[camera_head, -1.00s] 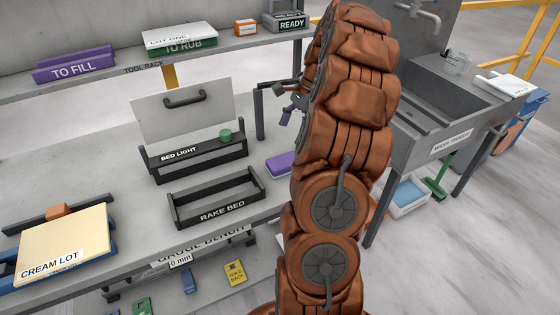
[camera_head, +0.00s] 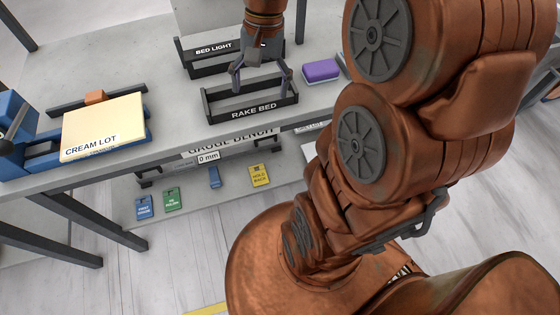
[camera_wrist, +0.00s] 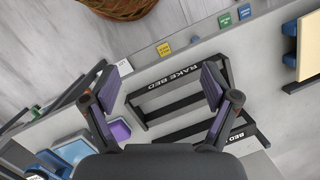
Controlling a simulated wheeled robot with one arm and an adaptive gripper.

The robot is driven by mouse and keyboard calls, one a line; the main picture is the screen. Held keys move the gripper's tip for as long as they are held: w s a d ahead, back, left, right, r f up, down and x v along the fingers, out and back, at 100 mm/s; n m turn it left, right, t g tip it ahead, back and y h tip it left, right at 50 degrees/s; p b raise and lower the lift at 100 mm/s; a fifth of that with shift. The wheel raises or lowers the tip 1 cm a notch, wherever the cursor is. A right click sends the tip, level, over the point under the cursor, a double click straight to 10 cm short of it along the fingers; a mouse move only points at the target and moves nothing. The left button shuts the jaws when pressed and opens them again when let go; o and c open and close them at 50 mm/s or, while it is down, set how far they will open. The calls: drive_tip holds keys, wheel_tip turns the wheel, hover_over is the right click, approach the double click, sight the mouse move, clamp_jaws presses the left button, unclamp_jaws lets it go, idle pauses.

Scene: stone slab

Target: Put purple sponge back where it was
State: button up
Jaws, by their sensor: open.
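The purple sponge (camera_head: 321,69) lies on the stone bench just right of the black RAKE BED frame (camera_head: 250,113). It has a purple top and a pale underside. In the wrist view the sponge (camera_wrist: 120,130) shows beside my left finger, partly hidden by it. My gripper (camera_head: 262,84) is over the RAKE BED frame, to the left of the sponge, with its fingers spread and nothing between them. In the wrist view my open gripper (camera_wrist: 164,88) frames part of the empty RAKE BED frame.
The BED LIGHT frame (camera_head: 214,49) stands behind my gripper. A cream slab labelled CREAM LOT (camera_head: 103,128) sits in a blue fixture at left. Coloured tags, including a yellow one (camera_head: 259,175), lie on the lower shelf. Bare bench lies between the slab and the RAKE BED.

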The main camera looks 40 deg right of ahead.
drive_tip(key=s+a+f+n+h, duration=0.1)
drive_tip(key=s+a+f+n, duration=0.1)
drive_tip(key=s, duration=0.5)
drive_tip(key=s+a+f+n+h, duration=0.1)
drive_tip(key=s+a+n, duration=0.3)
drive_tip(key=s+n, duration=0.2)
drive_tip(key=shift+s+a+f+g, duration=0.3)
drive_tip(key=shift+s+f, duration=0.05)
drive_tip(key=shift+s, duration=0.85)
